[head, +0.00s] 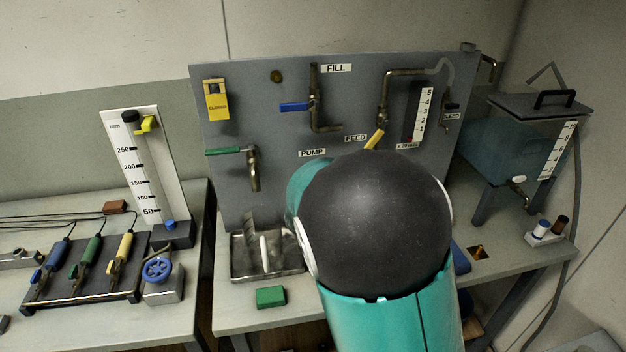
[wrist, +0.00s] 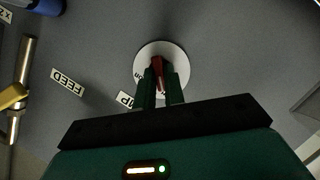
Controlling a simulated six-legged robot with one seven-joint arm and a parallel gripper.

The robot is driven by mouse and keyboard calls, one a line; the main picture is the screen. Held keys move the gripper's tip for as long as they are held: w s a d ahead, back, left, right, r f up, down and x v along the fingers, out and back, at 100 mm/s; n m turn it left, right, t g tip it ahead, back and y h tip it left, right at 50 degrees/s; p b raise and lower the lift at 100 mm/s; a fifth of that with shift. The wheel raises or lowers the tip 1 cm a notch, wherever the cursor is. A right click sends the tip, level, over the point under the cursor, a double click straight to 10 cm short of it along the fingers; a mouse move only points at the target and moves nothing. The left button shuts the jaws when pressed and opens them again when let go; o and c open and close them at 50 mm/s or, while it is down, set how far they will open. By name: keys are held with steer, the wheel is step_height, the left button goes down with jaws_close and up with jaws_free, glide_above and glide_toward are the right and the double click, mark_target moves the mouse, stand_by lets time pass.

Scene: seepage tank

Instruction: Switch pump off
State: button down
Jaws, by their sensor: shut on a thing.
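In the wrist view, a red switch lever (wrist: 157,72) stands on a round white dial plate (wrist: 147,52) on the grey panel. My gripper (wrist: 160,84) is shut on the red lever, with one dark green finger on each side of it. A partly covered label (wrist: 125,100) lies just beside the fingers. In the head view, the PUMP label (head: 312,153) is visible on the panel (head: 240,80). My arm hides the switch and my gripper there. The exact marking that the lever points to is hidden.
A yellow handle (head: 374,139) and a FEED label (head: 356,139) are close above my arm. A green tap lever (head: 224,152) and a blue FILL lever (head: 294,106) stick out to the left. A metal tray (head: 268,275) and green block (head: 271,297) lie below.

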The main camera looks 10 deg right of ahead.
stand_by(0.4)
steer(key=c, duration=1.5)
jaws_free()
steer(key=shift+r, duration=0.1)
steer(key=s+r, duration=0.6)
steer(key=s, duration=0.1)
steer(key=s+r, duration=0.7)
steer(key=shift+d, duration=0.1)
steer(key=shift+f, duration=0.1)
